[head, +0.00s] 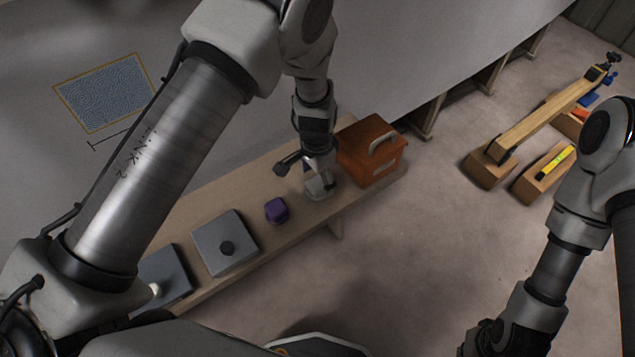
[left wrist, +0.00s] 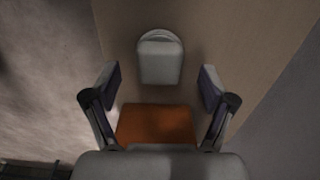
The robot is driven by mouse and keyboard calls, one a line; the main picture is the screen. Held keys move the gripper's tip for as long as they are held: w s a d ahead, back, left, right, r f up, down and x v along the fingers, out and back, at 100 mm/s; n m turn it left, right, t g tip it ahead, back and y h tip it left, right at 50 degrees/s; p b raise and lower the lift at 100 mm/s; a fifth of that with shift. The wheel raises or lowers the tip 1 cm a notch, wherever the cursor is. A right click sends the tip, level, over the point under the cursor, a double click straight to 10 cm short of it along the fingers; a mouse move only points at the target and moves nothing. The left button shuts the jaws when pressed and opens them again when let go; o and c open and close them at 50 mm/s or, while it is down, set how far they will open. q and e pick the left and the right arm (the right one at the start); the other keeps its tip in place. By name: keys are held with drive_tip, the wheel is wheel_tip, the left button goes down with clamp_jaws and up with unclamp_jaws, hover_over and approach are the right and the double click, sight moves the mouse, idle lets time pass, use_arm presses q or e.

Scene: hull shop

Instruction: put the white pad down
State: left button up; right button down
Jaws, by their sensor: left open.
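The white pad (head: 322,192) lies on the wooden bench (head: 300,229), just left of the orange-brown toolbox. It also shows in the left wrist view (left wrist: 160,60) as a pale block with a rounded end, lying on the bench top. My left gripper (head: 316,172) is over the bench by the pad and partly covers it in the head view. In the left wrist view its two fingers (left wrist: 160,82) are spread with nothing held between them, and the pad shows beyond the fingertips.
The toolbox (head: 365,160) with a grey handle stands at the bench's right end.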

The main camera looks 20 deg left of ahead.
sight(317, 183)
use_arm(q)
wheel_tip(317, 183, up, 9)
drive_tip(key=shift+r, duration=0.15)
idle(0.4)
